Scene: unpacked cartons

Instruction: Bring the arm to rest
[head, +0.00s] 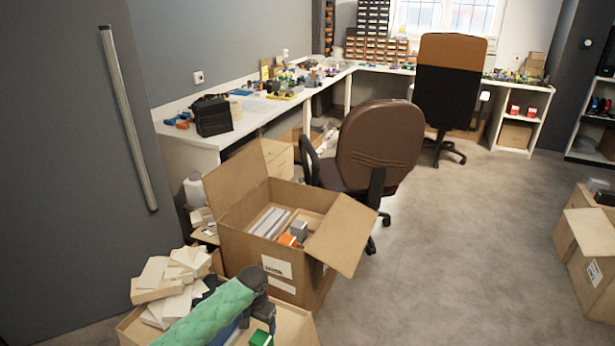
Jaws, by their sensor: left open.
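My left gripper (262,308) is the dark shape low in the head view, left of centre. It is small and partly hidden, but its jaws are open, and I see nothing held in them. It is over the near carton (293,325), in front of the larger open carton (255,255). A long green padded shape (208,312) runs up to it from the bottom edge. My right gripper is not in view.
The open carton holds grey bars and an orange item, its flaps spread. Pale blocks (165,280) are heaped at the near carton's left. A brown office chair (375,150) stands behind. Floor (450,250) to the right is clear up to another carton (588,255).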

